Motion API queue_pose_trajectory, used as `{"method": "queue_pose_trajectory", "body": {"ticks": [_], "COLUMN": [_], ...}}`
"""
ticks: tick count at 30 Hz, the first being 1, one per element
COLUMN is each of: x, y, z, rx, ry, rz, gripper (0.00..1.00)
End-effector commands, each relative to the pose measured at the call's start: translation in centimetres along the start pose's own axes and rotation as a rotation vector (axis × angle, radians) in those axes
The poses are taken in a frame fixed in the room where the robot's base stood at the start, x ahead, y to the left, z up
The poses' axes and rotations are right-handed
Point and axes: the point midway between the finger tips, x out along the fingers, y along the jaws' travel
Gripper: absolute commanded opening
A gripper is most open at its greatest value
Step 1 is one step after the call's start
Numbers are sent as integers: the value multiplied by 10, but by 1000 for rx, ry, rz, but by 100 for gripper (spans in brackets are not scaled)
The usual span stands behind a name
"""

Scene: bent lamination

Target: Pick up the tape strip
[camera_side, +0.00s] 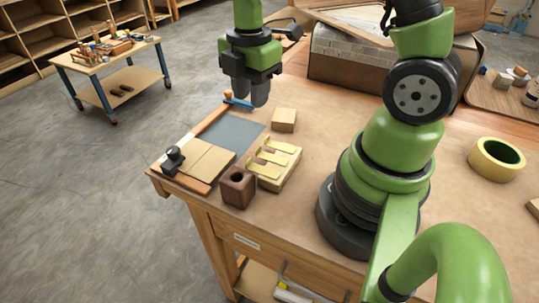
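Several yellow tape strips (271,158) lie across a light wooden block (287,173) near the middle of the bench. My gripper (250,97) points down above the far left part of the bench. It is beyond the block and up-left of it in the picture, apart from the strips. Its two grey fingers show close together, and I cannot tell whether there is a gap between them. No tape strip shows in the gripper.
A dark block with a hole (238,190) stands beside the strip block. A small wooden block (284,120) sits behind it. A blue-grey sheet (232,132), brown boards (205,160) and a black knob (173,158) lie left. A yellow tape roll (496,160) sits at right.

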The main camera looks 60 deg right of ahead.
Motion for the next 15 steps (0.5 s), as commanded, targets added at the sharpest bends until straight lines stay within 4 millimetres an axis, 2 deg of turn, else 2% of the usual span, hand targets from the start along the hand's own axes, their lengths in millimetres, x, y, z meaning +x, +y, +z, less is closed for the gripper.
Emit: {"method": "queue_pose_trajectory", "body": {"ticks": [1,5,15], "x": [11,26,70], "y": [0,1,-3], "z": [2,5,6], "rx": [-64,-176,-198], "ry": [-5,-8,-8], "rz": [-29,-61,-70], "gripper": [32,32,32]}}
